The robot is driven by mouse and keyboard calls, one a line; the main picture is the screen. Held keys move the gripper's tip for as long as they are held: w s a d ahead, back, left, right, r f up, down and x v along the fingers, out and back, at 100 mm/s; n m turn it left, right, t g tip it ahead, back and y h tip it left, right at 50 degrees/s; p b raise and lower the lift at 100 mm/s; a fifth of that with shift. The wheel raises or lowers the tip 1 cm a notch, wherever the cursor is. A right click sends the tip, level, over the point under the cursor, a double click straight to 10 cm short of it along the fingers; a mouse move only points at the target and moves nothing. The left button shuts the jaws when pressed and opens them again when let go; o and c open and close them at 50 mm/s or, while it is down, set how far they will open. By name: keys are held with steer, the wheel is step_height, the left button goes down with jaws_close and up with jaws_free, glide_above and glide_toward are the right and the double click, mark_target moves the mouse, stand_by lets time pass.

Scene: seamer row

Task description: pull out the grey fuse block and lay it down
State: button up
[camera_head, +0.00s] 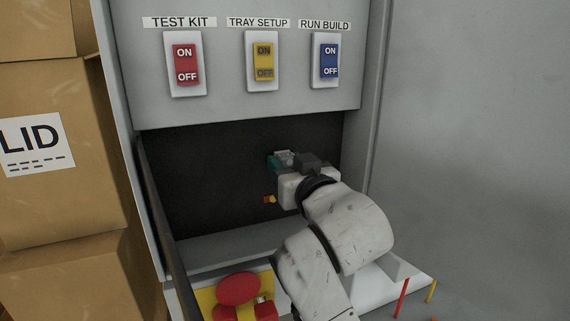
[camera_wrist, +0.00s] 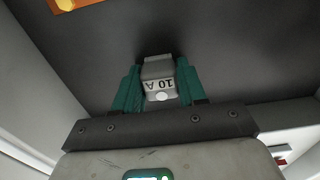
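The grey fuse block (camera_wrist: 159,72), marked "10 A", sits between the two teal fingertips of my gripper (camera_wrist: 159,92) in the wrist view. Both fingers press against its sides, so the gripper looks shut on it. The label reads upside down there. In the head view, the block (camera_head: 284,156) shows as a small light grey piece at my gripper (camera_head: 281,161), in front of the dark back panel (camera_head: 205,180).
A small orange part (camera_head: 270,199) is on the dark panel below the gripper. Red, yellow and blue switches (camera_head: 262,62) are above the recess. A pale ledge (camera_head: 225,245) runs beneath. A red knob (camera_head: 239,288) stands at the front; cardboard boxes (camera_head: 60,160) are stacked left.

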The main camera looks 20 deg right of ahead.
jaws_close()
steer(key=s+p, duration=0.1)
steer(key=s, duration=0.5)
steer(key=shift+p, duration=0.3)
stand_by(1.0)
stand_by(0.4)
